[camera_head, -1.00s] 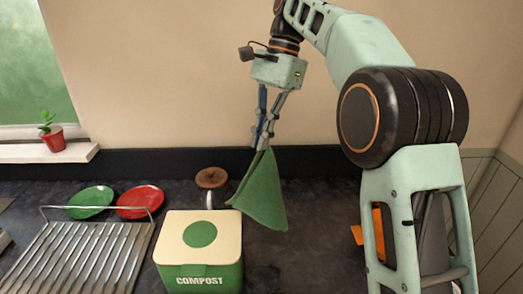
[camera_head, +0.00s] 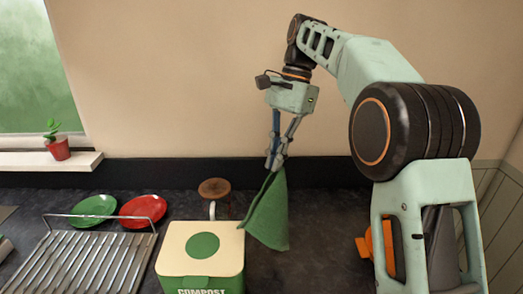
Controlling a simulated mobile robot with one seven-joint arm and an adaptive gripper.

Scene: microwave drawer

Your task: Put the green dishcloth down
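The green dishcloth (camera_head: 267,215) hangs down in a folded, tapering shape from my gripper (camera_head: 275,167). My gripper points downward and its fingers are shut on the top of the cloth. The cloth hangs just right of the compost box, in front of the dark countertop (camera_head: 325,235). I cannot tell whether its lower edge touches the counter.
The compost box (camera_head: 174,262) with a cream lid stands left of the cloth. A brown round-topped object (camera_head: 214,188) is behind it. A metal drying rack (camera_head: 75,268), a green plate (camera_head: 93,207) and a red plate (camera_head: 143,208) are at left. An orange object (camera_head: 367,247) is partly behind my arm.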

